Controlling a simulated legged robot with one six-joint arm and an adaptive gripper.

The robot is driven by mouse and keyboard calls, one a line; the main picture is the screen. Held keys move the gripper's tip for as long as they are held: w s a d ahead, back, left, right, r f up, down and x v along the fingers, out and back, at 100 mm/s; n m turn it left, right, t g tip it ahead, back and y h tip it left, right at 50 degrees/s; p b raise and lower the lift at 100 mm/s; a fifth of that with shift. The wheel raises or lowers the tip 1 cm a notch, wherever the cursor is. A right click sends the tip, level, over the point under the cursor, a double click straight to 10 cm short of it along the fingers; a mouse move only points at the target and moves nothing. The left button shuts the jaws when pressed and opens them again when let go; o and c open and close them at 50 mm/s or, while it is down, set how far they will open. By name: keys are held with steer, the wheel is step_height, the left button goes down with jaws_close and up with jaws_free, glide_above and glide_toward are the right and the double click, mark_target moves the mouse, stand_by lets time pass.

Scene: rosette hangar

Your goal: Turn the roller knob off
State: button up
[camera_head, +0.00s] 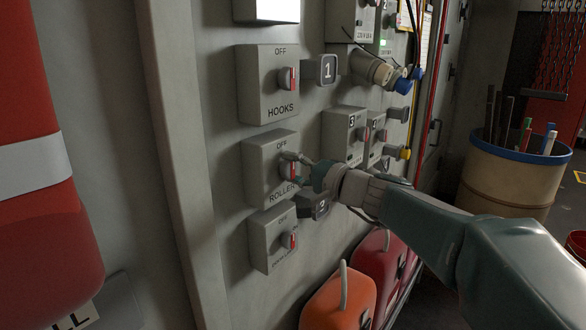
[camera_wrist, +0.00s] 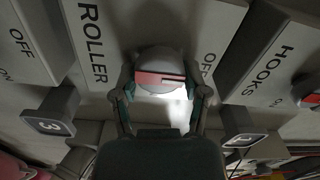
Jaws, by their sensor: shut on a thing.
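The ROLLER switch box (camera_head: 257,165) is a grey wall box between the HOOKS box and a lower box. Its round grey knob (camera_wrist: 160,58) has a red bar, which shows partly in the head view (camera_head: 294,172). My gripper (camera_head: 298,164) is at the box face. In the wrist view its two fingers (camera_wrist: 164,88) are shut on the knob, one at each side. The fingers partly hide the knob in the head view.
The HOOKS box (camera_head: 264,90) is above and another switch box (camera_head: 268,243) below. An orange case (camera_head: 338,304) stands below. A barrel (camera_head: 505,180) stands at the right.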

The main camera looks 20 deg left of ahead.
steer(key=shift+f, duration=0.4)
steer(key=o, duration=1.1)
steer(key=shift+a, duration=0.1)
steer(key=shift+o, duration=0.2)
steer(key=shift+s+r, duration=0.1)
steer(key=shift+r, duration=0.05)
steer(key=shift+r, duration=0.1)
steer(key=shift+d, duration=0.2)
steer(key=v, duration=1.1)
steer(key=shift+d, duration=0.25)
steer(key=shift+s, duration=0.15)
